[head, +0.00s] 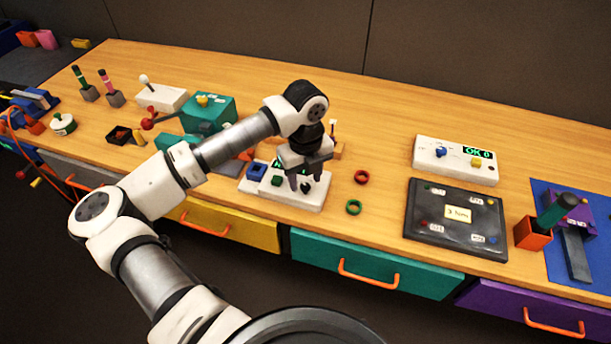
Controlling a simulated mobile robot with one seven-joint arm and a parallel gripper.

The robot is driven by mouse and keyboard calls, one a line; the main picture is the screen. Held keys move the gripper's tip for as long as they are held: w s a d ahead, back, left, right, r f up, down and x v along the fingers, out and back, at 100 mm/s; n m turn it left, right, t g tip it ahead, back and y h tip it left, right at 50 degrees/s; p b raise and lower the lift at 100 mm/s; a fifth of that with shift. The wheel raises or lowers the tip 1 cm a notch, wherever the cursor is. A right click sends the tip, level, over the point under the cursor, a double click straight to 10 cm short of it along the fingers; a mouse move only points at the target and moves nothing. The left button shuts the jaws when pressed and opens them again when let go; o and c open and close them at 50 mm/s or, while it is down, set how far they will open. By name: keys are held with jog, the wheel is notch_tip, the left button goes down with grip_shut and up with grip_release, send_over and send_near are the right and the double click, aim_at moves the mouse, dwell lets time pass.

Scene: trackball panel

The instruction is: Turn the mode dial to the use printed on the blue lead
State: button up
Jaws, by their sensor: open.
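My gripper (304,180) is open and points down over a white panel (312,202) near the table's front edge. This panel carries a blue square part, a green part, a small dark knob (306,188) and a partly covered green display. The dark knob lies close below the fingers; whether they touch it I cannot tell. Another white panel (428,160) at the right has a blue knob (441,153), a yellow knob (476,162) and a display reading "OK 0". Which knob is the mode dial I cannot tell. No blue lead with readable print is visible.
A red ring (361,177) and a green ring (353,207) lie between. A teal box (225,108) and several handled items stand left. Orange cables (12,125) hang far left. The back right wood is clear.

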jog(key=shift+f, duration=0.7)
grip_shut()
